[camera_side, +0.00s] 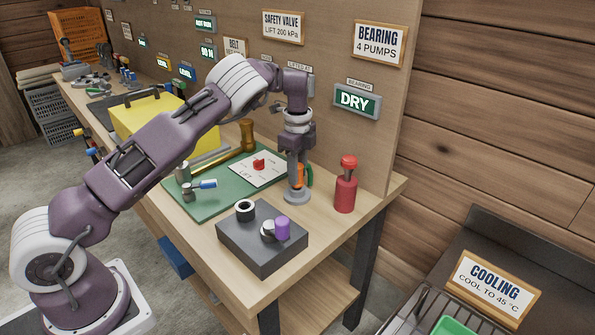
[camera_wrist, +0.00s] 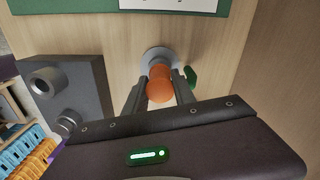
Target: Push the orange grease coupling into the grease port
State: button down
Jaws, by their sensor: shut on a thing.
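The orange grease coupling (camera_side: 298,176) is held upright between the fingers of my gripper (camera_side: 297,165). In the wrist view the coupling (camera_wrist: 160,88) shows between the two dark fingers (camera_wrist: 160,95). It is over a round grey base (camera_side: 296,195) on the bench; I cannot tell whether it still rests in it. A dark grey block (camera_side: 262,245) stands toward the bench's front edge. It has an open ring-shaped port (camera_side: 245,209) on top, also in the wrist view (camera_wrist: 42,80), and a second fitting with a purple cap (camera_side: 282,228). Neither fitting is labelled as the grease port.
A green part (camera_side: 310,176) is close beside the coupling. A red grease bottle (camera_side: 345,187) stands to the right. Bare wood separates block and base.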

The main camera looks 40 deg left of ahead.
jog(key=shift+r, duration=1.85)
jog(key=s+r, duration=0.5)
jog(key=s, duration=0.4)
jog(key=s+d+r, duration=0.1)
jog(key=s+r, duration=0.4)
jog(key=s, duration=0.4)
notch_tip(320, 180, down, 6)
